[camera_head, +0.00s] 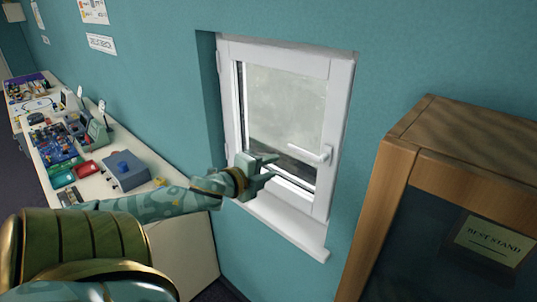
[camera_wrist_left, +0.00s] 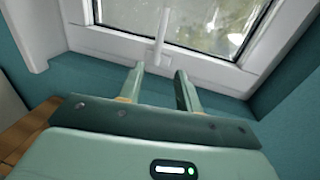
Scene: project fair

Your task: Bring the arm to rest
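My left arm (camera_head: 160,203) reaches out from the lower left in the head view. Its gripper (camera_head: 270,169) is in front of the lower part of a white-framed window (camera_head: 285,100). In the left wrist view the two fingers of the gripper (camera_wrist_left: 160,76) stand apart with nothing between them. The white window handle (camera_head: 311,154) lies to the right of the fingers in the head view, roughly level. The handle (camera_wrist_left: 161,38) also shows beyond the fingertips in the wrist view, with a visible gap. My right gripper is not in view.
A white sill (camera_head: 290,230) juts out below the window. A wooden cabinet (camera_head: 470,130) with a "BEST STAND" card (camera_head: 494,243) stands close on the right. A white table (camera_head: 105,185) with several devices, including a blue-grey box (camera_head: 125,172), runs along the wall at left.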

